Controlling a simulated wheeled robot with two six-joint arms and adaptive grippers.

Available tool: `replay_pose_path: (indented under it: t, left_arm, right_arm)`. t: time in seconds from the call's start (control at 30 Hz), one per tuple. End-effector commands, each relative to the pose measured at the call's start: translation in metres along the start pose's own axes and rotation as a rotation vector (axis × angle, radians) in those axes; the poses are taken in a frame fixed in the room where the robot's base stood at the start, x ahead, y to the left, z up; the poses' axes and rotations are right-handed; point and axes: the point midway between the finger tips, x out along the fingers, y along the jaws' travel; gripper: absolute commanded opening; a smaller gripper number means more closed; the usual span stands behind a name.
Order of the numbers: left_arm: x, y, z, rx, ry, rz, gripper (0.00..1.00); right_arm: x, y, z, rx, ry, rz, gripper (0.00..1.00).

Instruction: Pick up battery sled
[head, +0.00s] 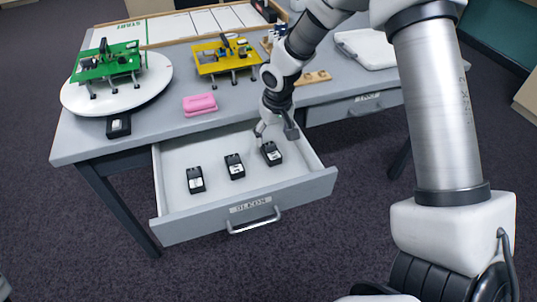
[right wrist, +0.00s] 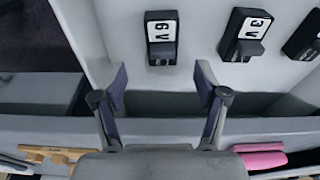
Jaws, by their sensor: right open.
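Three black battery sleds with white labels lie in the open drawer: the left one (head: 195,180), the middle one (head: 235,166) and the right one (head: 271,153). A similar black block (head: 118,125) sits at the desk's front edge below the white disc. My right gripper (head: 278,132) is over the drawer, close to the right sled. In the right wrist view the gripper (right wrist: 161,82) is open and empty. The right sled (right wrist: 161,38) lies ahead of the gap between its fingers, apart from them; the middle sled (right wrist: 246,35) is beside it. My left gripper is not in view.
The open drawer (head: 282,190) has free floor around the sleds. A pink block (head: 200,104), a yellow stand (head: 226,60), a green stand (head: 107,66) on a white disc (head: 150,92) and a white tray (head: 366,49) are on the desk. A second drawer (head: 365,105) is shut.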

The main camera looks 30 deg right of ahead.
Motion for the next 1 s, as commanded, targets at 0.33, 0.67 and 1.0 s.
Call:
replay_pose_path:
  t: [0.33, 0.67, 1.0]
  left_arm:
    - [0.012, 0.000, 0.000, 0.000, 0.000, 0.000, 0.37]
    - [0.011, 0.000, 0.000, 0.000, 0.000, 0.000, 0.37]
    - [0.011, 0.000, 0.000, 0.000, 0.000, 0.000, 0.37]
  right_arm:
    - [0.050, -0.003, 0.001, 0.000, 0.001, 0.000, 0.73]
    - [0.050, -0.003, 0.001, 0.000, 0.001, 0.000, 0.20]
    - [0.048, -0.003, 0.001, 0.000, 0.001, 0.000, 0.12]
